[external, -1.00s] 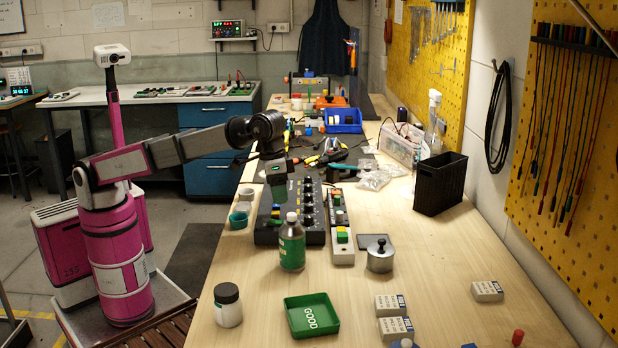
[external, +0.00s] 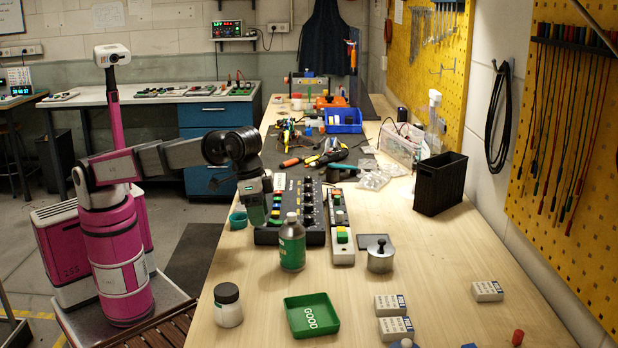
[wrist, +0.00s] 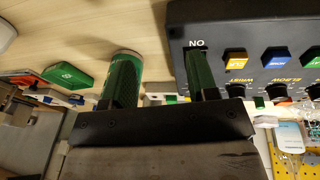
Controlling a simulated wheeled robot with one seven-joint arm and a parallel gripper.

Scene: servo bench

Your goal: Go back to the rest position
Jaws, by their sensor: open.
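My gripper (external: 257,215) hangs pointing down at the left edge of the black control box (external: 290,236), behind and left of the green-labelled bottle (external: 292,247). In the wrist view my gripper's two dark green fingers (wrist: 161,82) stand well apart with nothing between them. The control box (wrist: 225,20) with its coloured buttons lies beside the right finger, and a round green object, probably the bottle, shows behind the left one. Whether the fingers touch the box is unclear.
A black bin (external: 440,184) is at right.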

